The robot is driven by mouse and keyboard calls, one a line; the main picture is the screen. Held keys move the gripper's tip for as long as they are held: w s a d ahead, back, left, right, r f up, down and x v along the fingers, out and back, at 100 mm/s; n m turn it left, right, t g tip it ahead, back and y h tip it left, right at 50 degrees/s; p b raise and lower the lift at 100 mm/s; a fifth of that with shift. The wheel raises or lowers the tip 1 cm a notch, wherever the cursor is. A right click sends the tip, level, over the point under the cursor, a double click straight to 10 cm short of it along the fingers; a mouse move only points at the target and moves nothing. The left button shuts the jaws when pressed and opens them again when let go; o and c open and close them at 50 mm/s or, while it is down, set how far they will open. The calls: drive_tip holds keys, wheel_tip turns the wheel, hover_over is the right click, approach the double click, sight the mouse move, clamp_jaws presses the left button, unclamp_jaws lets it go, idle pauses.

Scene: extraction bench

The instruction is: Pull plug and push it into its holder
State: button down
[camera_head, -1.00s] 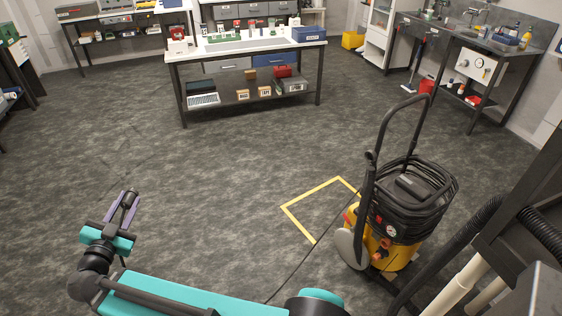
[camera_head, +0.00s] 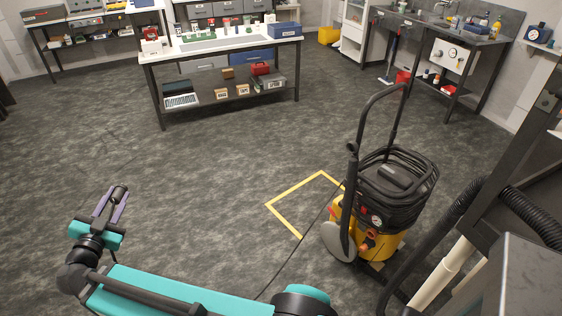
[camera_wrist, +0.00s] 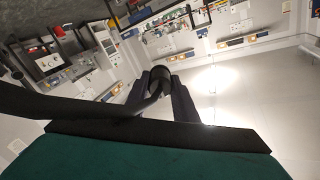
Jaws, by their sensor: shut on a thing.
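My gripper (camera_head: 111,206) is at the lower left of the head view, out over open floor. In the wrist view its dark fingers (camera_wrist: 161,88) are closed around a round black plug (camera_wrist: 160,75). A thick black cable (camera_wrist: 70,104) curves from the plug off to the left edge of that view. I cannot pick out a holder for the plug in either view.
A yellow and black vacuum machine (camera_head: 375,238) stands at right, beside a yellow floor outline (camera_head: 283,223). A thin dark cable (camera_head: 283,265) runs from it across the floor. A workbench (camera_head: 233,45) stands at the back; a dark frame rises at right. The middle floor is clear.

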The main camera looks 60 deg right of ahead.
drive_tip(key=s+d+f+m+g+h+b, duration=0.1)
drive_tip(key=s+d+f+m+g+b, duration=0.25)
drive_tip(key=d, duration=0.95)
drive_tip(key=s+d+f+g+h+b, duration=0.15)
drive_tip(key=d+f+b, duration=0.4)
drive_tip(key=d, duration=0.75)
drive_tip(key=s+d+f+m+g+b, duration=0.1)
drive_tip(key=d+f+m+g+b, duration=0.15)
drive_tip(key=d+b, duration=0.75)
drive_tip(key=s+d+f+m+g+b, duration=0.2)
drive_tip(key=s+d+g+b, duration=0.2)
drive_tip(key=s+d, duration=1.1)
drive_tip(key=s+d+f+m+g+b, duration=0.2)
drive_tip(key=s+d+b, duration=0.6)
drive_tip(key=s+d, duration=0.6)
drive_tip(key=d+f+g, duration=0.1)
drive_tip(key=d+g, duration=0.1)
drive_tip(key=d, duration=0.2)
drive_tip(key=shift+s+d+f, duration=0.2)
drive_tip(key=shift+s+d, duration=0.1)
drive_tip(key=shift+s, duration=0.05)
drive_tip(key=shift+f+b, duration=0.15)
drive_tip(key=shift+b, duration=1.15)
drive_tip(key=shift+b+x, duration=1.5)
drive_tip(key=shift+x, duration=1.4)
drive_tip(key=shift+s, duration=0.1)
